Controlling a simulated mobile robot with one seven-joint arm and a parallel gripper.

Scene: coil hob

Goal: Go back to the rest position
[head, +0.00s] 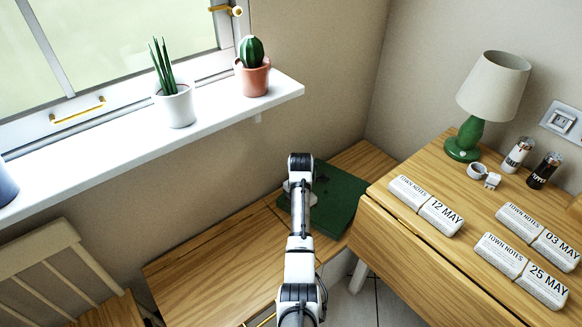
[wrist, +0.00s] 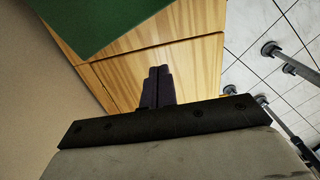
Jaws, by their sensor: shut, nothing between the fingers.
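My gripper (wrist: 159,72) shows in the wrist view with its two dark fingers together and nothing between them. It is over a wooden surface, with a green flat object near the top of that view. In the head view my arm reaches forward over the low wooden bench (head: 205,275), its far end beside the green flat object (head: 335,200) on the bench. The fingers are hidden behind my arm there.
On the right, a wooden table (head: 400,215) holds a green lamp (head: 466,140), several town-notes bundles (head: 442,215) and two small shakers (head: 517,155). A windowsill (head: 215,115) with potted plants runs above the bench. A chair (head: 50,255) stands at lower left.

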